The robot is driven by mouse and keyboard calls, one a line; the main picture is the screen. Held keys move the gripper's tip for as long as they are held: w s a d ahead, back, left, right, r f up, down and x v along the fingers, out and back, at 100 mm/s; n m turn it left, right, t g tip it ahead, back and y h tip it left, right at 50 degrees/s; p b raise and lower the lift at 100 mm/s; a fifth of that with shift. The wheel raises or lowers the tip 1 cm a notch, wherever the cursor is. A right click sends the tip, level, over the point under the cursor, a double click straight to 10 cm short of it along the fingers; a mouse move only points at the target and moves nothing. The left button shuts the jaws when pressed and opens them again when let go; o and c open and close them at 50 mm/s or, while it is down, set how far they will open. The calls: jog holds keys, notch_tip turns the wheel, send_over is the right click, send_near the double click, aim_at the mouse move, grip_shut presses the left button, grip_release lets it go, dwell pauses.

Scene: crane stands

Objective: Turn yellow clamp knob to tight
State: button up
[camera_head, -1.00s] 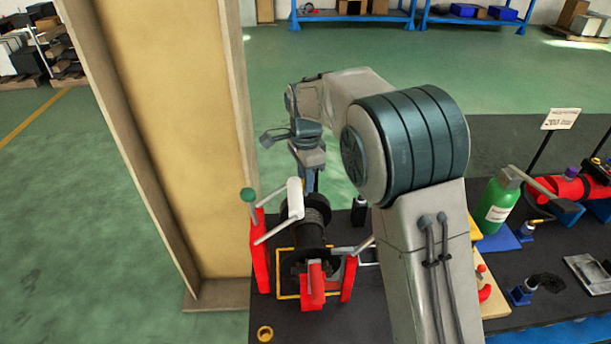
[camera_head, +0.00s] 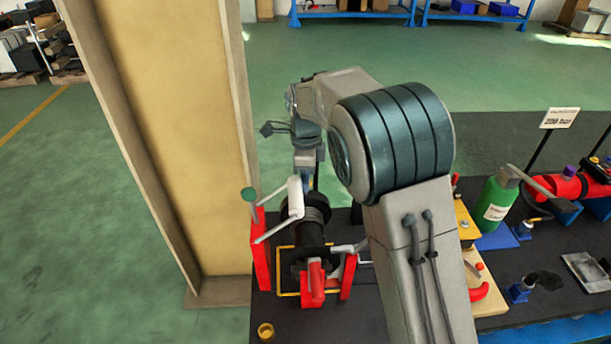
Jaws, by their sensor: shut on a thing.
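My gripper (camera_head: 311,182) points down at the far side of a black winch drum (camera_head: 312,235) on the dark bench. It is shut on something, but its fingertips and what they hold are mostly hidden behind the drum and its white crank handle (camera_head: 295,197). I cannot clearly make out a yellow clamp knob there.
A tall beige column (camera_head: 170,130) rises close left. A green bottle (camera_head: 497,205) and red tools crowd the right. A yellow ring (camera_head: 265,332) lies at the front left.

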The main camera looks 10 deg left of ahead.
jog(key=o, duration=1)
jog(key=shift+r, duration=0.1)
notch_tip(320, 180, up, 14)
jog(key=shift+b, duration=0.45)
